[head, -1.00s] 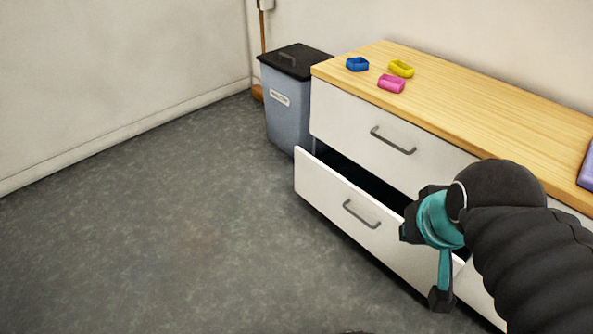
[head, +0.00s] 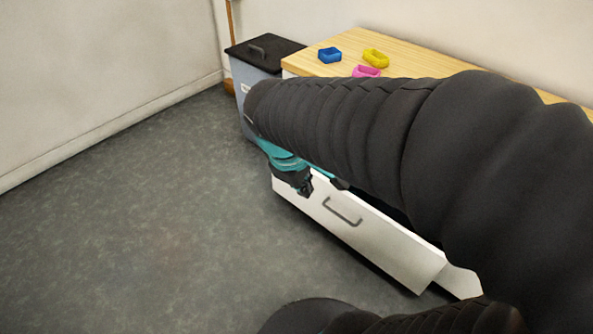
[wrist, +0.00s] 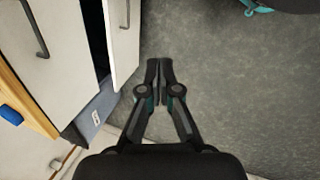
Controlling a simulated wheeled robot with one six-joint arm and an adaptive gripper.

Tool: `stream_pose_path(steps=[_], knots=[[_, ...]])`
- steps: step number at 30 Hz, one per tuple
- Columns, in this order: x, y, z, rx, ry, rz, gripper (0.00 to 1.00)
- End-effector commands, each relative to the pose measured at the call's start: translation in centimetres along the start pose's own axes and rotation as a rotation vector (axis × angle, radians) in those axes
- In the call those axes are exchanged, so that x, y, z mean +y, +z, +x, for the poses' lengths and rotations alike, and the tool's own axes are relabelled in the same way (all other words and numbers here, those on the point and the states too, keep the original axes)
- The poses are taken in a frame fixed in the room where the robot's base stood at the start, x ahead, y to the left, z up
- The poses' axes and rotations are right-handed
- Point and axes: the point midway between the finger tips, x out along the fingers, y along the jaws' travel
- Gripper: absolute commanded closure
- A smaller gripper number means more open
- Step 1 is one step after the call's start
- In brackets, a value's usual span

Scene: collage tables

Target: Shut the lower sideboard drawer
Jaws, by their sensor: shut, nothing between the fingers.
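The lower sideboard drawer (head: 375,245) stands pulled out, its white front and grey handle (head: 342,211) facing the open floor. It also shows in the wrist view (wrist: 122,38), with a dark gap between it and the sideboard. My gripper (head: 305,186) is at the drawer's left end in the head view, near its top edge. In the wrist view my gripper (wrist: 166,62) is shut and empty over the floor, beside the outer face of the drawer front. My arm hides the upper drawer and much of the sideboard in the head view.
A grey bin (head: 243,90) with a black lid stands at the sideboard's left end. Blue (head: 329,55), yellow (head: 375,58) and pink (head: 366,72) small items lie on the wooden top (head: 420,58). The grey floor (head: 140,220) to the left is clear.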

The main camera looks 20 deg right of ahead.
Motion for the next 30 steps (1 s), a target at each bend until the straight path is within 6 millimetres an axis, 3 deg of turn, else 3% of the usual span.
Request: stream_pose_path(steps=[11, 18, 30], knots=[[4.7, -3.5, 7.0, -0.432, 0.051, -0.661, 1.0], [7.2, -6.7, 11.8, -0.703, 0.039, -1.079, 1.0], [8.7, -13.7, 21.3, -1.172, -0.035, -1.754, 1.0]])
